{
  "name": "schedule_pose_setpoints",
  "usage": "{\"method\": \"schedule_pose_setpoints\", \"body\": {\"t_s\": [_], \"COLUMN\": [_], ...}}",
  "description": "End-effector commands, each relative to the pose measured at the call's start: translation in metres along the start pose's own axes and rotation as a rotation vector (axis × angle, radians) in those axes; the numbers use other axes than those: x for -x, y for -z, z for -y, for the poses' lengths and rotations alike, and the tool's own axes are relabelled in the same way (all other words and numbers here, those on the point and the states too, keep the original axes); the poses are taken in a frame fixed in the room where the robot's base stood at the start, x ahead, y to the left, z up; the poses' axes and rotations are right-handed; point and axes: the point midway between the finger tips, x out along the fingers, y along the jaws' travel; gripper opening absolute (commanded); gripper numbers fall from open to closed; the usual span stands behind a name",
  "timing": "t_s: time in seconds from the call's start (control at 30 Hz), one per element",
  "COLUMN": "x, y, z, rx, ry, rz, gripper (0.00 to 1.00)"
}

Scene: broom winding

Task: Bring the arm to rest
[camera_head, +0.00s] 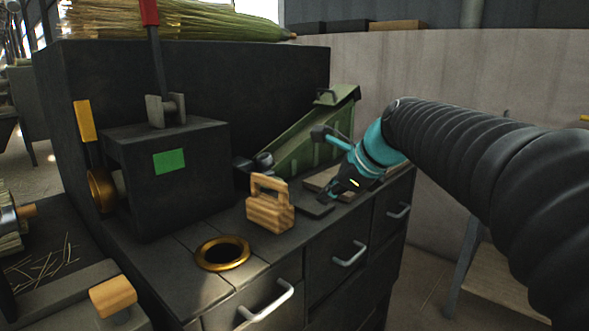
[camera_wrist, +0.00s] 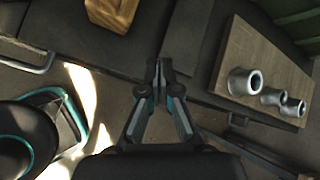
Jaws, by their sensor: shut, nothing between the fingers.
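My gripper (camera_wrist: 161,88) is shut and empty in the wrist view, its two fingertips together over the dark bench top. In the head view my gripper (camera_head: 336,192) is at the end of the black ribbed arm, above the right end of the bench. It is to the right of a wooden block with a handle (camera_head: 268,212). That block shows in part at the top of the wrist view (camera_wrist: 112,12). The head view does not show clearly whether the fingertips touch the bench.
A wooden board (camera_wrist: 262,70) with metal fittings (camera_wrist: 245,82) lies right of my gripper. A green sloped chute (camera_head: 305,140) stands behind. A brass-rimmed hole (camera_head: 222,253) is in the bench top. Drawers with handles (camera_head: 349,255) line the front. A red-handled lever (camera_head: 150,14) stands left.

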Motion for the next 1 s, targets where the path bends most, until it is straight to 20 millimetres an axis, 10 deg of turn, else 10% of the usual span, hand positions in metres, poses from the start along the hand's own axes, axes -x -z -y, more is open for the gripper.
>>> {"method": "schedule_pose_setpoints", "body": {"t_s": [0.6, 1.0], "x": [0.042, 0.041], "y": [0.148, 0.188], "z": [-0.211, -0.257], "rx": [1.525, 1.901], "ry": [-0.263, -0.411], "rz": [-0.346, -0.382], "gripper": [0.0, 0.0]}}
